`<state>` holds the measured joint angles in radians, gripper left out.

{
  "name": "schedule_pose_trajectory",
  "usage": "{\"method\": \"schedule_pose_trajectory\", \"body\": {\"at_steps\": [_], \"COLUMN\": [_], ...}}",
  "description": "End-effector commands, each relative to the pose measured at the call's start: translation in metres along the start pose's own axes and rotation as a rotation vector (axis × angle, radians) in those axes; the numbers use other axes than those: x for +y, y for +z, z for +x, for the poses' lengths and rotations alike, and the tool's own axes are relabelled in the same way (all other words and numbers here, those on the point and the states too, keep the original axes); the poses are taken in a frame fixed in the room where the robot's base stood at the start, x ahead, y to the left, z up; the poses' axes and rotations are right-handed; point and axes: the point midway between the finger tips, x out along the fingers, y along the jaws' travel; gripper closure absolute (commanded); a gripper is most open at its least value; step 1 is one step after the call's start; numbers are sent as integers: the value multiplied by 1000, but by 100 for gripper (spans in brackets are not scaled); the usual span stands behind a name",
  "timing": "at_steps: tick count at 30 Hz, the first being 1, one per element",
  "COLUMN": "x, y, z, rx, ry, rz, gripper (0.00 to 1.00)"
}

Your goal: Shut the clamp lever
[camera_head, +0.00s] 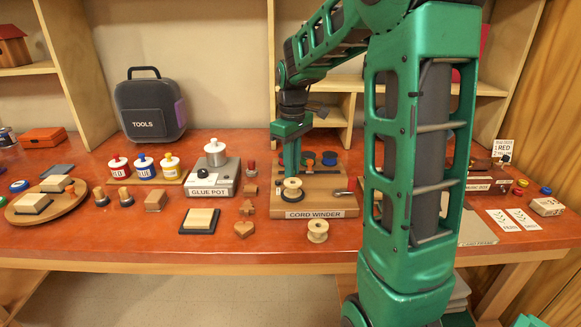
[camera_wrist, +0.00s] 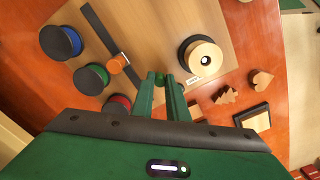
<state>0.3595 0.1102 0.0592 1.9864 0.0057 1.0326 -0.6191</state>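The cord winder (camera_head: 315,208) is a wooden block with a labelled front on the red bench. A dark bar with an orange knob (camera_wrist: 118,63) lies across its board in the wrist view; it may be the clamp lever, but I cannot be sure. A metal handle (camera_head: 343,192) sits at the block's right side. A pale spool (camera_wrist: 203,56) stands on the board. My gripper (camera_wrist: 161,80) points down over the board, between the orange knob and the pale spool. Its fingers are close together, and nothing clearly shows between them. Whether the tips touch is unclear.
Blue (camera_wrist: 60,42), green (camera_wrist: 91,79) and red (camera_wrist: 117,105) reels sit beside the bar. The glue pot (camera_head: 211,178) stands left of the winder.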

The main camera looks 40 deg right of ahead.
Motion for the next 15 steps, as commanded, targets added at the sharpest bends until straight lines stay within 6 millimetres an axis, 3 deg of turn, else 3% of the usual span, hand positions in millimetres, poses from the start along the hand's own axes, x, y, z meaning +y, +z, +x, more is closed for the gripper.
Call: {"method": "schedule_pose_trajectory", "body": {"at_steps": [15], "x": [-2], "y": [5], "z": [0], "rx": [-1], "ry": [0], "rz": [103], "gripper": [100]}}
